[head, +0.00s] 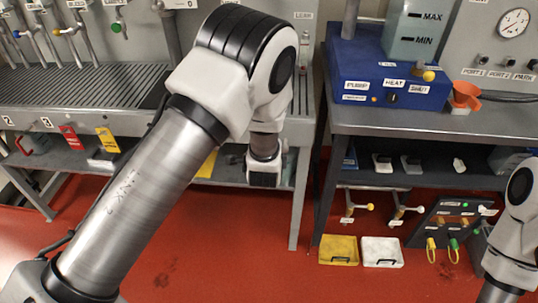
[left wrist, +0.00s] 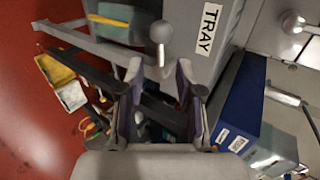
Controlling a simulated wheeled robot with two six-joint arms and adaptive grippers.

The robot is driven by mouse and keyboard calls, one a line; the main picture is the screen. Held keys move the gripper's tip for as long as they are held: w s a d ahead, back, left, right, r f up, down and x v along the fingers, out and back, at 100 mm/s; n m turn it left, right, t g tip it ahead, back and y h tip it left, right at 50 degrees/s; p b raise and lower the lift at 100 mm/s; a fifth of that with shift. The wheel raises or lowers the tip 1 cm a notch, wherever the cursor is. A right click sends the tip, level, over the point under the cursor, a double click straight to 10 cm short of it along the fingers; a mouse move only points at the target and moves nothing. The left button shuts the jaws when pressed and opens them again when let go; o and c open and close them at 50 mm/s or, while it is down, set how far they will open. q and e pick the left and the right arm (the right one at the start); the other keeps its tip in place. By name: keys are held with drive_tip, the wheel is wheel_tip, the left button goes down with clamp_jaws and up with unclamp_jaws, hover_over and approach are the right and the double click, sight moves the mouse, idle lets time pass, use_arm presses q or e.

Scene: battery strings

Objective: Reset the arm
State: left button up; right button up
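My left arm (head: 140,205) reaches up from the lower left in the head view and bends down at a white and black elbow. Its far end (head: 264,165) hangs before the lower shelf, left of the gap between the benches. Its fingers cannot be made out there. In the left wrist view my left gripper (left wrist: 159,75) is open, its two fingers apart, with nothing visibly held. A grey ball-ended knob (left wrist: 161,32) shows beyond the fingertips. My right arm (head: 512,225) shows only in part at the right edge, and its gripper is out of view.
Taps (head: 70,31) line the left bench. Yellow (head: 339,250) and white (head: 382,251) trays lie on the red floor, which is open in front.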

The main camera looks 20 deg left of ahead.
use_arm(q)
drive_tip(key=v, duration=0.4)
drive_tip(key=shift+s, duration=0.15)
drive_tip(key=s+a+f+n+g+p, duration=0.1)
drive_tip(key=s+a+f+g, duration=0.15)
drive_tip(key=s+f, duration=0.5)
drive_tip(key=s+a+f+n+g+p, duration=0.1)
drive_tip(key=s+a+f+g, duration=0.15)
drive_tip(key=s+f, duration=0.5)
drive_tip(key=s+f+n+g+h, duration=0.1)
drive_tip(key=s+n+g, duration=0.2)
drive_tip(key=s+n, duration=0.3)
drive_tip(key=s+d+f+n+g+h, duration=0.1)
drive_tip(key=s+f+n+g+h, duration=0.1)
drive_tip(key=s+n, duration=0.5)
drive_tip(key=s, duration=0.6)
drive_tip(key=shift+s+d+g+p, duration=0.35)
drive_tip(key=shift+s+g, duration=0.05)
